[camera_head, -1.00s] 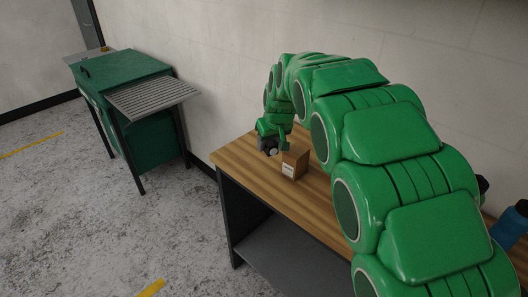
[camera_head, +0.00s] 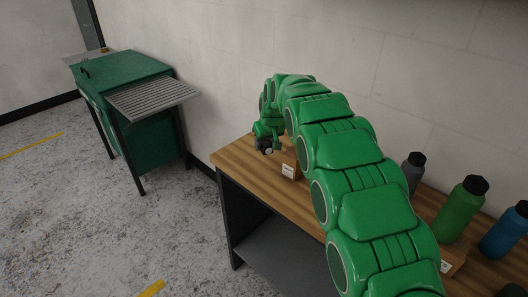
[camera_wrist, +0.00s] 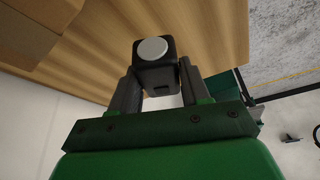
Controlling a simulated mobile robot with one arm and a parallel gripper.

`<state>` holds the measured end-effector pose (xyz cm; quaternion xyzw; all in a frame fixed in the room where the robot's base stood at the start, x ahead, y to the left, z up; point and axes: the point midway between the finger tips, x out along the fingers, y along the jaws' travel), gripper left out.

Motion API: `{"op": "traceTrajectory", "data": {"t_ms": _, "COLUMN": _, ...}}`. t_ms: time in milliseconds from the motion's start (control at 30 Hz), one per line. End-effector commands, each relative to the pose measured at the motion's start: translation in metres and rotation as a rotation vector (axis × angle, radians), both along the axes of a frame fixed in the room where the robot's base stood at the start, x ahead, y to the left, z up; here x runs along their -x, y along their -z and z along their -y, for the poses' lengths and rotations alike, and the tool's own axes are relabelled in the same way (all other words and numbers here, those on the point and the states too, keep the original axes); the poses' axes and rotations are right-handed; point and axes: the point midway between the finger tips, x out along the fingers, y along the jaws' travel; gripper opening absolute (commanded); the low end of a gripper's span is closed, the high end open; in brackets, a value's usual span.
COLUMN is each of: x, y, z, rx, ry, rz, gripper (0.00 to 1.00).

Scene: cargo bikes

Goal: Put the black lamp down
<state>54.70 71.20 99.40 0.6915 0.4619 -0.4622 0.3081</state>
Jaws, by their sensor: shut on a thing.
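The black lamp (camera_wrist: 155,68) is a small dark box with a round pale lens. In the wrist view it sits between the two fingers of my gripper (camera_wrist: 157,88), which is shut on it. In the head view my gripper (camera_head: 268,145) and the lamp are small, over the far left part of the wooden tabletop (camera_head: 236,157). I cannot tell whether the lamp touches the wood.
A small cardboard box (camera_head: 290,170) stands just right of my gripper; it also shows in the wrist view (camera_wrist: 30,30). A grey bottle (camera_head: 413,174), a green bottle (camera_head: 459,212) and a blue bottle (camera_head: 506,232) stand at the right. A green cabinet (camera_head: 150,145) is at the left.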

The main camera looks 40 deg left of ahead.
Motion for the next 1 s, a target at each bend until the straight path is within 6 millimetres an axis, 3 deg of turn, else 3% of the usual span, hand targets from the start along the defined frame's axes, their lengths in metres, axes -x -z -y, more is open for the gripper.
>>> {"op": "traceTrajectory", "data": {"t_ms": 200, "x": -0.008, "y": 0.017, "z": -0.012, "rx": -0.001, "ry": -0.001, "rz": 0.001, "gripper": 0.10}}
{"op": "traceTrajectory", "data": {"t_ms": 633, "x": -0.013, "y": 0.028, "z": -0.018, "rx": -0.001, "ry": -0.001, "rz": 0.001, "gripper": 0.10}}
{"op": "traceTrajectory", "data": {"t_ms": 1000, "x": -0.014, "y": 0.057, "z": -0.018, "rx": -0.002, "ry": 0.000, "rz": 0.002, "gripper": 0.10}}
